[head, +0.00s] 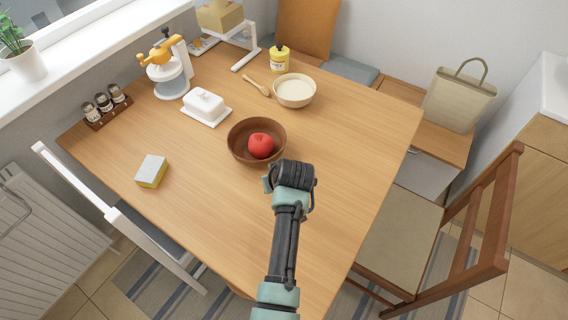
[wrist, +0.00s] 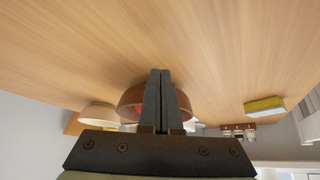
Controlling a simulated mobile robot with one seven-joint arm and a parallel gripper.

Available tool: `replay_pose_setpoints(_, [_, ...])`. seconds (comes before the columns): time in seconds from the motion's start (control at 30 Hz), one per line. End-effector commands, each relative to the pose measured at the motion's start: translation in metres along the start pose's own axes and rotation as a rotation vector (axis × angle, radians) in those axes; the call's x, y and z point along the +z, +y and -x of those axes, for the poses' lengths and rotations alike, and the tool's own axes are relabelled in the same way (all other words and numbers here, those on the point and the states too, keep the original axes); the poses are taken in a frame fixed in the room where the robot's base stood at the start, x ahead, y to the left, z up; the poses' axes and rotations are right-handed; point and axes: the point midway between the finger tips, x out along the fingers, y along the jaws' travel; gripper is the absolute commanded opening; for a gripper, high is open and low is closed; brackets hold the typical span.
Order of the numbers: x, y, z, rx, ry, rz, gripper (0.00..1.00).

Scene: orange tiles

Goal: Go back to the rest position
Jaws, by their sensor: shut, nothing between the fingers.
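My gripper (wrist: 160,75) shows in the wrist view with its two dark fingers together and nothing between them. In the head view my arm reaches over the table's near right part, and its dark end sits just right of and nearer than the brown bowl (head: 240,153); the fingers are hidden there. The bowl holds a red apple (head: 261,145). In the wrist view, which looks upside down, the bowl (wrist: 128,100) stands behind the fingers, and a bit of red shows in it. I cannot tell the exact gap between gripper and bowl.
The wooden table (head: 365,150) is clear to the right of my arm. A cream bowl (head: 294,91), wooden spoon (head: 256,86), yellow bottle (head: 280,59), butter dish (head: 205,106), juicer (head: 168,75), spice rack (head: 107,106) and sponge (head: 152,171) stand around. Chairs (head: 470,230) flank the table.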

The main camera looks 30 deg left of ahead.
Motion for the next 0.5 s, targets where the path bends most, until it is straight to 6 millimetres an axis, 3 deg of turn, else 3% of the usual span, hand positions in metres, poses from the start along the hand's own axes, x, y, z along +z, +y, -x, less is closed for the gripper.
replay_pose_setpoints(0.2, [-0.001,0.000,0.040,0.001,0.002,-0.001,0.00])
replay_pose_setpoints(0.5, [0.000,0.000,0.069,-0.001,-0.001,0.000,0.00])
